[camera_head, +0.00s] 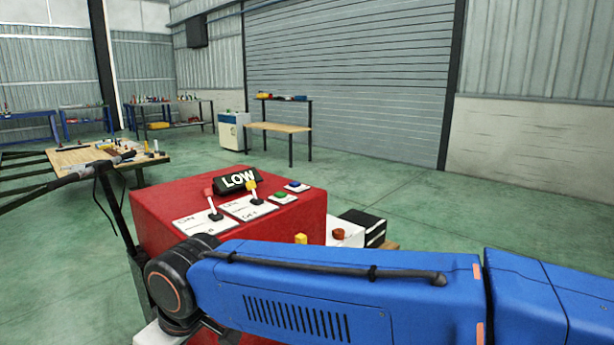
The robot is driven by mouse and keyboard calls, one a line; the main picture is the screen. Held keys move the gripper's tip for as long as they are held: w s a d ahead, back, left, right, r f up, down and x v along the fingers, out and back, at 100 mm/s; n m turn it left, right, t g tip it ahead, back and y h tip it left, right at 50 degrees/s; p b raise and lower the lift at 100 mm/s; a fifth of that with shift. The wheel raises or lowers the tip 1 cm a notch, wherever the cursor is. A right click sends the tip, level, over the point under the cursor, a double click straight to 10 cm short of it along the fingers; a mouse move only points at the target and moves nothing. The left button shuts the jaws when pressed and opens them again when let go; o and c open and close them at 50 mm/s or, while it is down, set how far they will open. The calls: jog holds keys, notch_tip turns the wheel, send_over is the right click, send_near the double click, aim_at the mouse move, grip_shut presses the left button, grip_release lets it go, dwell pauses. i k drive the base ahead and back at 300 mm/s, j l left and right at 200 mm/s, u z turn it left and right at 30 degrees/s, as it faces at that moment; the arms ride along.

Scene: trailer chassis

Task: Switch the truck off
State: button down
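A red control box (160,215) stands in front of me, with my blue arm crossing its near side. On its top are a lever with a red tip (209,195) and a lever with a yellow tip (252,188), each on a white labelled plate. Behind them is a black sign (238,181) reading "LOW". A green button (281,195) and a blue button (295,186) sit to the right. A red knob or button (338,233) is on a white part at the right, and a small yellow part (301,238) shows just above my arm. My gripper is not visible. The lower front is hidden.
A wooden workbench (70,158) with small items stands at the left behind the box. A wood-topped table (278,127) and a white cabinet (232,130) stand further back by a grey shutter (350,75). The green floor (470,215) at the right is clear.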

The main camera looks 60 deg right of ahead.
aim_at(251, 185)
jog(key=i+j+z, duration=0.1)
jog(key=z, duration=0.35)
jog(key=i+j+z, duration=0.2)
jog(key=z, duration=0.25)
jog(key=i+j+z, duration=0.2)
jog(key=z, duration=0.25)
jog(key=i+j+z, duration=0.15)
jog(key=j+z, duration=0.25)
jog(key=i+j+z, duration=0.3)
jog(key=j+z, duration=0.1)
jog(key=j, duration=0.25)
jog(key=k+j+z, duration=0.1)
jog(key=j, duration=0.3)
jog(key=k+j+z, duration=0.1)
jog(key=j, duration=0.25)
jog(key=k+j, duration=0.15)
jog(key=j, duration=0.2)
jog(key=k+j+z, duration=0.15)
jog(key=j, duration=0.2)
jog(key=i+j+z, duration=0.15)
jog(key=j, duration=0.45)
jog(key=i+j+z, duration=0.2)
jog(key=j, duration=0.4)
jog(key=j+z, duration=0.15)
jog(key=j, duration=0.45)
